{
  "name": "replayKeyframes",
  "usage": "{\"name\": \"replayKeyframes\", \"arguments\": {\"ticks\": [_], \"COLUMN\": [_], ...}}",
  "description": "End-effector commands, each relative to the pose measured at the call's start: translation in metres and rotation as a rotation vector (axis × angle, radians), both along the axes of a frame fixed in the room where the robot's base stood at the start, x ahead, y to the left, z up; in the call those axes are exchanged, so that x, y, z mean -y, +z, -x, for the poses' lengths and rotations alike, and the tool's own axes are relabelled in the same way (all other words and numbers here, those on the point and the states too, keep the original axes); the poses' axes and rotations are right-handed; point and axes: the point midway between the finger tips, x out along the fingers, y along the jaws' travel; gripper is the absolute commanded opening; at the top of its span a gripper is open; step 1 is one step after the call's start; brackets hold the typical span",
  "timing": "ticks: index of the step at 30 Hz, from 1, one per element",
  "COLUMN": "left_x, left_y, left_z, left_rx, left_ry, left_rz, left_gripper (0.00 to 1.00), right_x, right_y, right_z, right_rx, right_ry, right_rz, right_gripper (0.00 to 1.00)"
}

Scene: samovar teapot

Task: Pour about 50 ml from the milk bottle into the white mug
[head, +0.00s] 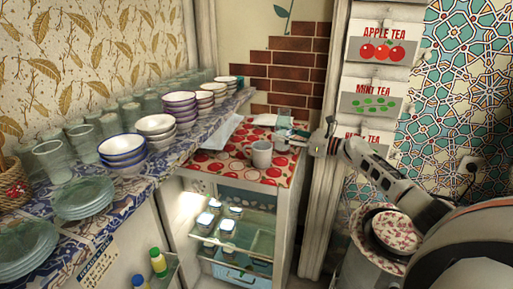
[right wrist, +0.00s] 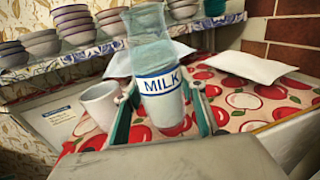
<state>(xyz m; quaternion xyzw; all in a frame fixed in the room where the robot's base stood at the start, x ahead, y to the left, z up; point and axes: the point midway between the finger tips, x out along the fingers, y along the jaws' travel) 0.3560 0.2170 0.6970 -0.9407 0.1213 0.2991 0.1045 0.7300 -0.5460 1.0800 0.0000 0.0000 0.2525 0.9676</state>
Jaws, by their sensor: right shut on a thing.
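The milk bottle (head: 284,116) is clear with a white and blue "MILK" label. My right gripper (head: 293,134) is shut on it from the right. In the right wrist view the bottle (right wrist: 158,88) stands between the two fingers, roughly upright. The fingers cover parts of its lower sides, and I cannot tell whether its base touches the counter. The white mug (head: 261,154) stands upright on the red apple-print cloth, left of the bottle and nearer in the head view. It also shows in the right wrist view (right wrist: 100,105), apart from the bottle. My left gripper is not in view.
The apple-print cloth (head: 228,158) covers the counter above an open lit fridge with several jars (head: 228,226). A shelf (head: 165,163) of stacked bowls and glasses runs along the left. A white cushion-like packet (right wrist: 248,67) lies behind the bottle.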

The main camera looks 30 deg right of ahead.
Motion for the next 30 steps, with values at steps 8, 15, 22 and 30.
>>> {"name": "replayKeyframes", "arguments": {"ticks": [8, 15, 22, 30], "left_x": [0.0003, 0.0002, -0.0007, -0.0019], "left_y": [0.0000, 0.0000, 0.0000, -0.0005], "left_z": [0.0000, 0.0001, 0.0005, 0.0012], "left_rx": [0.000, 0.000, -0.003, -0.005], "left_ry": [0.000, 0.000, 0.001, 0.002], "left_rz": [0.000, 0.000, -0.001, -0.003], "left_gripper": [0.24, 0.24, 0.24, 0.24], "right_x": [0.0006, 0.0005, -0.0003, -0.0017], "right_y": [0.0016, 0.0015, 0.0027, 0.0054], "right_z": [-0.0001, 0.0007, 0.0013, 0.0023], "right_rx": [0.002, 0.002, 0.014, 0.050], "right_ry": [-0.001, 0.000, 0.001, 0.001], "right_rz": [-0.001, 0.005, 0.058, 0.199], "right_gripper": [0.09, 0.09, 0.09, 0.09]}}
